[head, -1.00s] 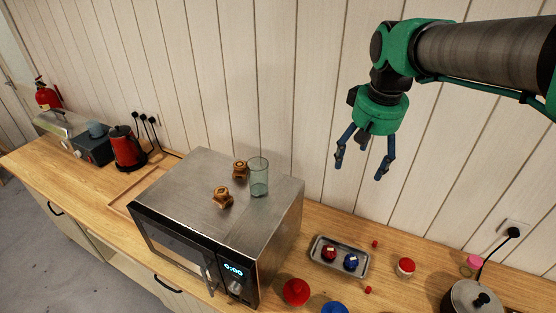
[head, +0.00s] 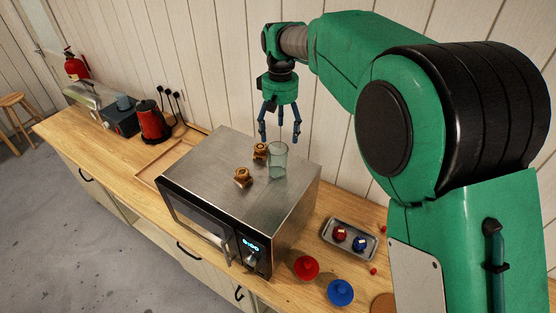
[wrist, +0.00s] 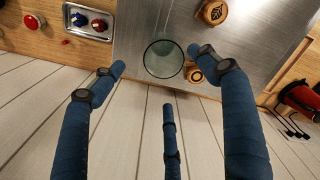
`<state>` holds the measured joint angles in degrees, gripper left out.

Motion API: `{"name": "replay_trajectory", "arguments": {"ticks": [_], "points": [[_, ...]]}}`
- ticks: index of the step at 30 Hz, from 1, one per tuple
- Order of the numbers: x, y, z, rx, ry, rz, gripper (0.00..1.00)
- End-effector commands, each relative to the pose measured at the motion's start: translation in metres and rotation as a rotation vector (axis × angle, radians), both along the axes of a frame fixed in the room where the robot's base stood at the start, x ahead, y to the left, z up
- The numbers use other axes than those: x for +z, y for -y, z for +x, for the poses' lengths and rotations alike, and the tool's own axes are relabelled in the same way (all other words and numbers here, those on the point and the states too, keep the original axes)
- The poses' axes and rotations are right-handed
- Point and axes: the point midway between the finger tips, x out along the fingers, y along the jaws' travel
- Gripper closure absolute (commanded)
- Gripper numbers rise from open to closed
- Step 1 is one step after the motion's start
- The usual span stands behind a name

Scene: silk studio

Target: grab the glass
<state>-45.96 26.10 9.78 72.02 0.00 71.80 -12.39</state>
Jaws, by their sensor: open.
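The clear, greenish glass (head: 277,161) stands upright on top of the microwave (head: 225,178), near its back edge. In the wrist view the glass (wrist: 163,60) shows from above, beyond the fingertips and roughly midway between the two outer fingers. My gripper (head: 279,138) has blue fingers spread open and empty. In the head view it hangs above and behind the glass, close to the wall. The gripper (wrist: 160,75) does not touch the glass.
Two carved wooden pieces, one (head: 242,177) in front and one (head: 260,151) close beside the glass, stand on the microwave. A metal tray (head: 348,239) with red and blue items lies to the right. A red kettle (head: 152,121) stands to the left.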

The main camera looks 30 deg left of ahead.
Motion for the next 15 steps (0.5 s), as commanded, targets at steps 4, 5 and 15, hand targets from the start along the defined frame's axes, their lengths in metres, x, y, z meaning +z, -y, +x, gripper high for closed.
{"name": "replay_trajectory", "arguments": {"ticks": [4,5,15], "points": [[-0.0034,-0.0070,-0.0016,0.010,-0.004,-0.005,0.25],[-0.0036,-0.0071,-0.0016,0.010,-0.004,-0.005,0.25],[-0.0054,-0.0067,-0.0016,0.009,-0.004,-0.005,0.25]]}}
